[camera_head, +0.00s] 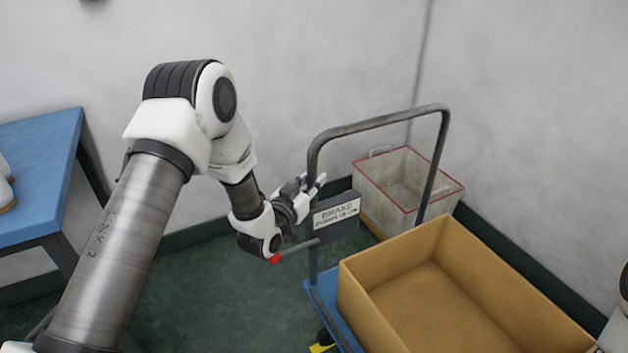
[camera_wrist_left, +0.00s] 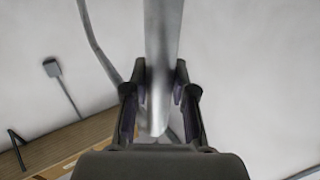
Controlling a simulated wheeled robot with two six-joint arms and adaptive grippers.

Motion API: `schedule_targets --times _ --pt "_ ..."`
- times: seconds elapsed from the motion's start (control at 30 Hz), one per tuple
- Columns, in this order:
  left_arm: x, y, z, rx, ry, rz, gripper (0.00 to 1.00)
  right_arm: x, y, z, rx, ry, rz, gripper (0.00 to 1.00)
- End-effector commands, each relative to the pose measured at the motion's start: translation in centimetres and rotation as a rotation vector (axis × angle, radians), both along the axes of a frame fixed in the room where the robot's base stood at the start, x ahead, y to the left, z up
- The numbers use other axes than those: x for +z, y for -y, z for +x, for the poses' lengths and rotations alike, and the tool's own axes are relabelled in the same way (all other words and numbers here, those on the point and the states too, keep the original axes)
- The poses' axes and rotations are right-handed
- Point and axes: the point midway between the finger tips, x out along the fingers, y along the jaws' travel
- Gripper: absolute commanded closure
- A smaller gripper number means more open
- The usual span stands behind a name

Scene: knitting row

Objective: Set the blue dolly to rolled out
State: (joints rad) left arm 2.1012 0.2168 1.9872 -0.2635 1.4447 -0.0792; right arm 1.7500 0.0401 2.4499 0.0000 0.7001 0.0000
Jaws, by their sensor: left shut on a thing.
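The blue dolly (camera_head: 323,297) stands on the green floor with a dark grey push handle (camera_head: 446,145) rising at its back. My left gripper (camera_head: 316,184) is at the handle's left upright and shut on it. In the left wrist view a grey bar (camera_wrist_left: 162,50) runs between the two fingers (camera_wrist_left: 159,98). A panel lettered BRAKE (camera_head: 337,216) hangs beside that upright, with a grey lever ending in a red knob (camera_head: 275,258) below. The lever points left, close to my wrist. My right gripper is not in view.
An open cardboard box (camera_head: 390,262) sits on the dolly's deck. A grey bin with a red rim (camera_head: 385,190) stands behind the handle against the wall. A blue table (camera_head: 45,140) is at the left. Green floor (camera_head: 215,300) is clear left of the dolly.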

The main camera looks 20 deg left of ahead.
Motion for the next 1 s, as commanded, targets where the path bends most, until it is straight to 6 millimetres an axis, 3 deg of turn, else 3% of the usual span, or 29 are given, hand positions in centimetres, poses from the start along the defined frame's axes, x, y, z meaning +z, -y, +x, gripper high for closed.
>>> schedule_targets --times 0.03,0.07,0.1,0.4,0.53,0.9,1.0 --pt "-0.2 -0.1 -0.1 0.004 -0.005 -0.002 1.00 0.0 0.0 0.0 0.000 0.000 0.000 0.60" --pt "-0.2 -0.1 -0.1 0.005 -0.005 -0.002 0.64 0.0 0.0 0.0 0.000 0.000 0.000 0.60" --pt "-0.2 -0.1 -0.1 0.004 -0.005 -0.002 0.50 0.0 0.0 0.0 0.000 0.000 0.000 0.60" --pt "-0.1 -0.1 -0.1 0.002 -0.003 -0.001 0.48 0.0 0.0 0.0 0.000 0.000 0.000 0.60" --pt "-0.1 -0.2 -1.1 0.003 -0.004 -0.002 0.48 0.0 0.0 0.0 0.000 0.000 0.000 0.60" --pt "-0.2 -1.0 -9.8 0.007 -0.006 -0.007 0.48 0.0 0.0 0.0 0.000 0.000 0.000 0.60" --pt "-0.2 -1.1 -11.4 0.006 -0.005 -0.005 0.48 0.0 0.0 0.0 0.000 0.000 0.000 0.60"
